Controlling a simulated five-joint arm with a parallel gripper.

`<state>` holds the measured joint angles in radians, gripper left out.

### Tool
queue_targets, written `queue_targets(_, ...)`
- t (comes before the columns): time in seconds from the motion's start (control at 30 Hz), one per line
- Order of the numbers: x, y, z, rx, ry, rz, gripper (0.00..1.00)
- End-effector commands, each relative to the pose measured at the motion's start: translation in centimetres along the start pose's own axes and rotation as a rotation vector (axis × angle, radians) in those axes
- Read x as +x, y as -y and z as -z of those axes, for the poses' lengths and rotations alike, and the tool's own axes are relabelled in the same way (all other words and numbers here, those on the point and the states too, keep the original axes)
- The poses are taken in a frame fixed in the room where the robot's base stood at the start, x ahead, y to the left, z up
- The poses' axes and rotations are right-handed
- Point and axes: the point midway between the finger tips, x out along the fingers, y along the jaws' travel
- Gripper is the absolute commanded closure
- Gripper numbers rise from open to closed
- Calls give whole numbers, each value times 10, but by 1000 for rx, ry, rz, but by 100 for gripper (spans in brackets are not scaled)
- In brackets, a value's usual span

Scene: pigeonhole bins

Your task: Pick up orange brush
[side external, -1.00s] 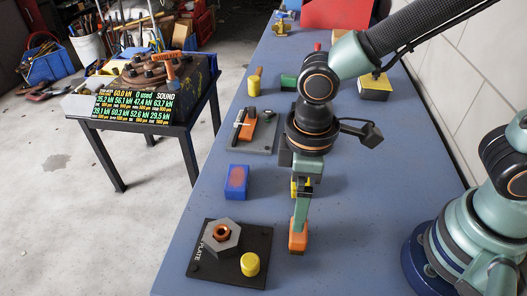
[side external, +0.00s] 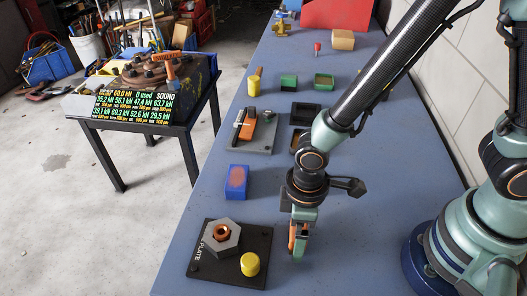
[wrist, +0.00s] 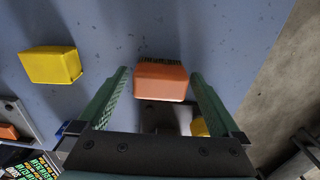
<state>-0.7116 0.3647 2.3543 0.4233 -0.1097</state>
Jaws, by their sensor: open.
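The orange brush (wrist: 160,80) shows in the wrist view as an orange block with a dark bristle strip along its far edge. It lies between the two green fingers of my gripper (wrist: 160,73), with a visible gap on each side. My gripper is open. In the side view, my gripper (side external: 297,247) points down low over the blue table, to the right of the black plate. Part of the orange brush (side external: 292,236) shows beside the fingers there; the rest is hidden behind them.
A black plate (side external: 208,268) with a hex nut (side external: 220,237) and a yellow cylinder (side external: 250,264) lies left of my gripper. A blue block (side external: 236,182) stands behind it. Small bins (side external: 306,112) sit farther back. The blue table (side external: 350,250) is clear to the right.

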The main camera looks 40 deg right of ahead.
Motion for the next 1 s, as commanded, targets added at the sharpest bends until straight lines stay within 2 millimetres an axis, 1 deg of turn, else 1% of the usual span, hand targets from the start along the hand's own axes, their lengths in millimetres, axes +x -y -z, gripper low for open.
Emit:
queue_targets(0.03,6,0,-1,0,4,0,0)
queue_targets(0.17,13,0,0,0,2,0,0)
queue_targets(0.43,14,0,0,0,-2,0,0)
queue_targets(0.47,14,0,0,0,-2,0,12)
queue_targets(0.5,14,0,0,0,-1,0,27)
queue_targets(0.57,14,0,0,0,-1,0,50)
queue_targets(0.6,14,0,0,0,-1,0,65)
queue_targets(0.63,14,0,0,0,-1,0,76)
queue_targets(0.67,14,0,0,0,-1,0,82)
queue_targets(1.0,11,0,1,0,-1,0,82)
